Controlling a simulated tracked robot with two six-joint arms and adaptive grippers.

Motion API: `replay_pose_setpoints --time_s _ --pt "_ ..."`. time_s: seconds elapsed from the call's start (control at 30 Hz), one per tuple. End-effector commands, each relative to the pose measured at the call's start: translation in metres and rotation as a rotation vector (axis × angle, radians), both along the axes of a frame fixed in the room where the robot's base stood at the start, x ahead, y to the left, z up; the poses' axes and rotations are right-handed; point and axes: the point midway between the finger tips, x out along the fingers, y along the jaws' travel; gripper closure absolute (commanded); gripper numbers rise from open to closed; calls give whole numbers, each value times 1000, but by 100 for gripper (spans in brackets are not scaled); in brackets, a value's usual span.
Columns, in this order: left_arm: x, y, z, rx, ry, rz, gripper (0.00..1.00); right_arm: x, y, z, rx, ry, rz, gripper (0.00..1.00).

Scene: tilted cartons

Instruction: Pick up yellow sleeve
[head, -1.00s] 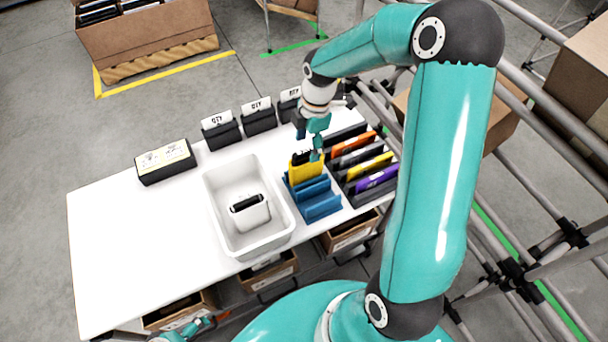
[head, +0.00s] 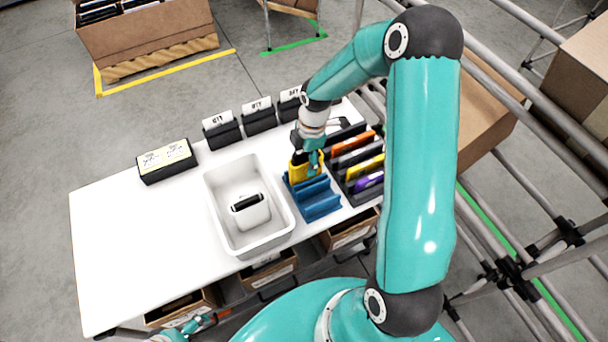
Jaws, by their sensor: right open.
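A yellow sleeve (head: 297,173) stands in the back slot of a blue slotted rack (head: 318,204) on the white table. My right gripper (head: 308,166) is open and comes down from above at this sleeve, with its fingers around or just beside its upper edge. The gripper hides part of the sleeve, and I cannot tell whether they touch. Another yellow sleeve (head: 367,167) stands in the dark rack to the right, between a grey and a purple one. A teal part of my left arm, perhaps its gripper (head: 200,325), shows at the bottom edge; its jaws are unclear.
A white bin (head: 218,213) with a small white holder (head: 252,214) inside stands left of the blue rack. Black card boxes (head: 222,132) line the back edge. A black labelled box (head: 166,160) is at back left. The table's left part is clear.

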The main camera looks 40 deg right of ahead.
Motion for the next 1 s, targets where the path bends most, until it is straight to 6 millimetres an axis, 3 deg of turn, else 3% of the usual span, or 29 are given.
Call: replay_pose_setpoints --time_s 0.7,1.0 --pt "0 0 -5 0 0 0 0 0 0 -4 0 0 1 33" --pt "0 0 -5 0 0 0 0 1 1 -5 0 0 2 83"
